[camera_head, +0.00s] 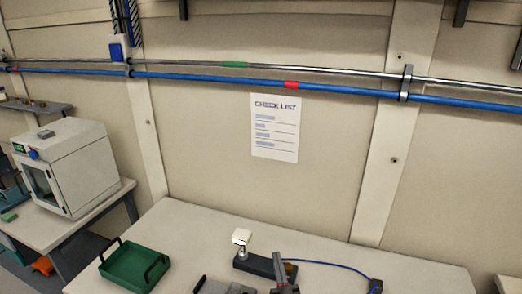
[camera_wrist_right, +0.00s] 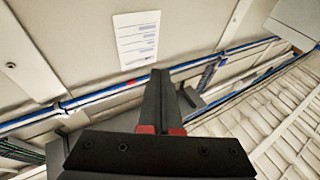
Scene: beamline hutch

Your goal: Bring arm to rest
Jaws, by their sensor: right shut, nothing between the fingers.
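My right gripper (camera_head: 281,270) shows at the bottom edge of the head view, over the front of the white table (camera_head: 340,277). It points up toward the wall. In the right wrist view its dark fingers with red parts (camera_wrist_right: 160,90) are together and hold nothing. It overlaps the dark base of a small device (camera_head: 258,265) in the head view; I cannot tell whether they touch.
A green tray (camera_head: 128,268) with dark handles stands on the table's left. A blue cable (camera_head: 330,264) runs right from the device. A white oven-like box (camera_head: 75,165) stands on a side table. A check list (camera_head: 274,128) hangs below the wall's blue pipe (camera_head: 200,79).

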